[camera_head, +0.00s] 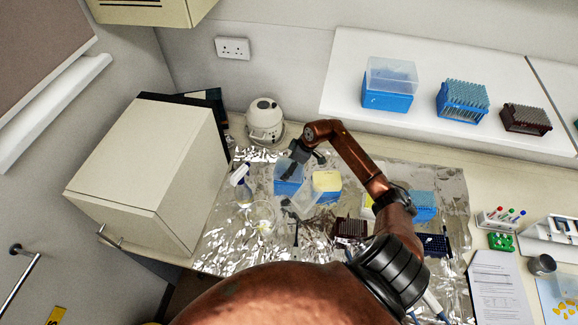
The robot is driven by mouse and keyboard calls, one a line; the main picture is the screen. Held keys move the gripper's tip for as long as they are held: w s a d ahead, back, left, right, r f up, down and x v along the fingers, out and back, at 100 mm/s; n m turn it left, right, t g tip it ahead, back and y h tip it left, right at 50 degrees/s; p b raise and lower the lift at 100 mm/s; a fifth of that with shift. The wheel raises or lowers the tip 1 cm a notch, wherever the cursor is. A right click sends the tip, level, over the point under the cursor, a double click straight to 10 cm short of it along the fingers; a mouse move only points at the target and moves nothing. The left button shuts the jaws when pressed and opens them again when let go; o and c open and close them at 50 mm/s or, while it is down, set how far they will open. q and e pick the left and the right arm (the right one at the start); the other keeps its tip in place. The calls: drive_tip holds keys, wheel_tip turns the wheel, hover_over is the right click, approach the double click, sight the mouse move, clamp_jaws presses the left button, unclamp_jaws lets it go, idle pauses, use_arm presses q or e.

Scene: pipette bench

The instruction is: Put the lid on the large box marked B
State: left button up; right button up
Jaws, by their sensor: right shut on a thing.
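My right gripper (293,166) reaches in from the lower right and is shut on a clear, bluish lid (281,168) over a blue box (287,188) at the left of the foil-covered bench area. The lid's lower edge is close to the box. I cannot tell whether it is fully seated. The gripper's dark fingers hide part of the lid. The letter on the box is too small to read. My left gripper is not in view.
A yellow-topped box (326,181) stands just right of the blue box. A white spray bottle (241,175), a dark tip rack (349,229) and a white round device (265,120) are nearby. The back shelf (345,90) bears several racks. A cream cabinet (150,170) stands left.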

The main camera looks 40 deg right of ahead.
drive_tip(key=shift+s+a+f, duration=0.1)
drive_tip(key=shift+s+f, duration=0.05)
drive_tip(key=shift+f, duration=0.4)
drive_tip(key=o, duration=1.4)
drive_tip(key=shift+p, duration=0.3)
drive_tip(key=shift+c, duration=0.2)
drive_tip(key=shift+r, duration=0.1)
drive_tip(key=shift+d+r, duration=0.25)
drive_tip(key=shift+r, duration=0.3)
drive_tip(key=v, duration=1.1)
